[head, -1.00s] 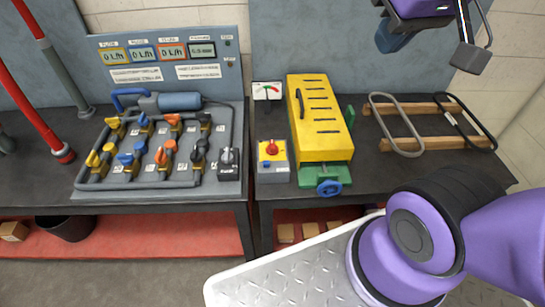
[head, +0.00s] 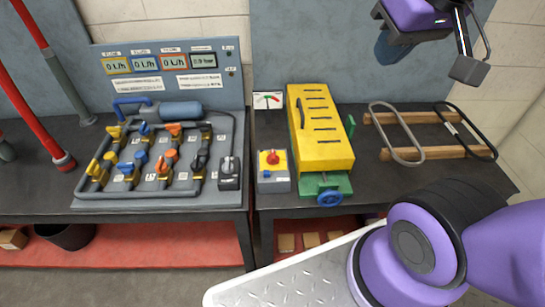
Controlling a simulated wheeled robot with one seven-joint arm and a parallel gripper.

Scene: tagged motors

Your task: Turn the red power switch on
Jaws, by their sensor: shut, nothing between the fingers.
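The red power switch (head: 272,158) is a red knob on the yellow face of a small grey box (head: 274,184). The box stands on the dark bench, left of the yellow machine. Nothing touches the knob, and I cannot read its setting. My gripper (head: 466,70) hangs at the upper right, shut and empty, well apart from the switch.
The yellow slotted machine (head: 320,130) with a blue handwheel (head: 330,198) stands right of the switch. A grey pump lever box (head: 229,173) and a valve board (head: 150,201) are on the left. Oval loops lie on wooden bars (head: 430,152) at right.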

